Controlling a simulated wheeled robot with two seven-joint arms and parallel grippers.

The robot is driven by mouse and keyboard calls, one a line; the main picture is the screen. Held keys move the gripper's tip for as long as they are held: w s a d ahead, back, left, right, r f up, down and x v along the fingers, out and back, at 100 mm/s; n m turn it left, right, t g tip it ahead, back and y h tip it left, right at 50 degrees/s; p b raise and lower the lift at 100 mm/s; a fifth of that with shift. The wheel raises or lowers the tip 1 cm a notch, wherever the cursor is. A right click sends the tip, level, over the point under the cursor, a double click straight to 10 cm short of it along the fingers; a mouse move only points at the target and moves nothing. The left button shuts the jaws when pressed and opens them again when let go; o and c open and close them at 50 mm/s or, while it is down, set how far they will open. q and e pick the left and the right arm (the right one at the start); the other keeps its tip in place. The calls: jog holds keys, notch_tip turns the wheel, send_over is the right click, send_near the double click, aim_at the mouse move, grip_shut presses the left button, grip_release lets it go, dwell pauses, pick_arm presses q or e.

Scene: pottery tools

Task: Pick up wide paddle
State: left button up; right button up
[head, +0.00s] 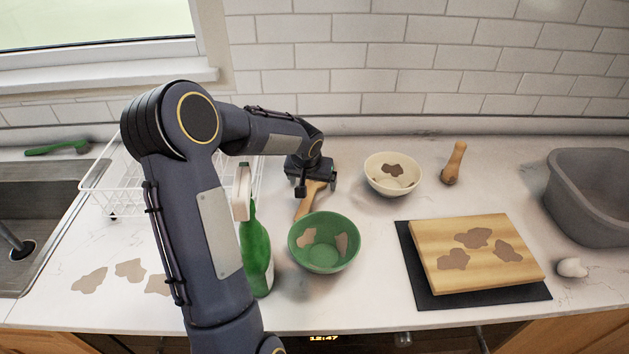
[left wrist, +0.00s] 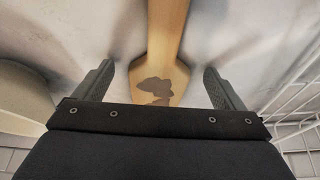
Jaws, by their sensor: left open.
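The wide paddle (head: 305,207) is a light wooden tool lying on the counter behind the green bowl. Its far part is hidden under my left gripper (head: 316,186) in the head view. In the left wrist view the paddle (left wrist: 162,60) runs between the two fingers, with a dark brown stain on its wider part. My left gripper (left wrist: 160,85) is open, one finger on each side of the paddle, and neither finger appears to touch it. My right gripper is not in view.
A green bowl (head: 324,262) and a green bottle (head: 255,250) stand just in front. A stained cream bowl (head: 393,173) is at the right, a white wire rack (head: 108,196) at the left. A stained board (head: 476,252) lies on a dark mat (head: 424,287).

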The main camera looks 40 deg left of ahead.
pick_arm(q)
jog(key=shift+c, duration=0.4)
jog(key=c, duration=1)
jog(key=shift+c, duration=0.2)
